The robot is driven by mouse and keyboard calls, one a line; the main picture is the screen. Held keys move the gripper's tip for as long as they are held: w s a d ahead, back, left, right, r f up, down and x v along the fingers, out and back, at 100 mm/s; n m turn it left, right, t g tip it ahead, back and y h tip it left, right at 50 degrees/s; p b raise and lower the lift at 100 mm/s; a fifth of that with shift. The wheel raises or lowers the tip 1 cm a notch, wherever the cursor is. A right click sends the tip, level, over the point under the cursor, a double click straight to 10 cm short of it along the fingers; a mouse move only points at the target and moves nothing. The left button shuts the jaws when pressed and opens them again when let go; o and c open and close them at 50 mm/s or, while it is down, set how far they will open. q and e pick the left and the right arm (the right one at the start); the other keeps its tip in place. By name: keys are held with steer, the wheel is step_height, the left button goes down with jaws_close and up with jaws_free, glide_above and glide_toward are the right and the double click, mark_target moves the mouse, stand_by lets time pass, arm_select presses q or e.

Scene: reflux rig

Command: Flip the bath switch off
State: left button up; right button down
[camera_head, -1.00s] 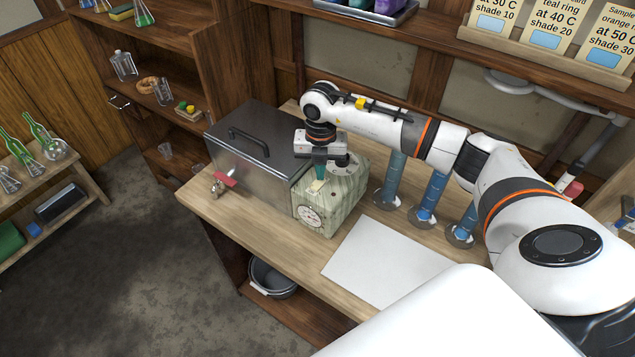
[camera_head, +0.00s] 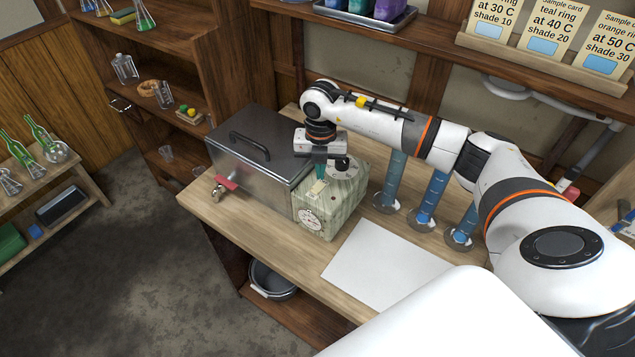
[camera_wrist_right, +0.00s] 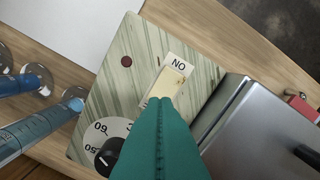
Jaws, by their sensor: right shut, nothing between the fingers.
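The bath switch (camera_head: 318,186) is a cream rocker on the top of the green-striped control box (camera_head: 340,212), beside the steel bath (camera_head: 255,165). In the right wrist view the switch (camera_wrist_right: 172,80) shows an ON label at its far end; its near end is hidden behind my fingers. My right gripper (camera_head: 321,171) is shut and empty, its teal fingers pointing down just over the switch. In the right wrist view the fingertips (camera_wrist_right: 164,102) overlap the rocker's near end; I cannot tell whether they touch it. My left gripper is not in view.
A black-knobbed dial (camera_wrist_right: 108,152) and a red round spot (camera_wrist_right: 126,61) share the box top. Blue cylinders (camera_head: 430,195) stand close on the right. A white sheet (camera_head: 385,265) lies in front. The bath has a lid handle (camera_head: 248,143) and a red-handled tap (camera_head: 226,183).

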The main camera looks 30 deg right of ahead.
mark_target(320, 184)
step_height(320, 184, up, 5)
steer(key=p, duration=0.2)
steer(key=shift+f+p, duration=0.15)
steer(key=shift+p, duration=0.15)
steer(key=shift+f, duration=0.1)
stand_by(0.3)
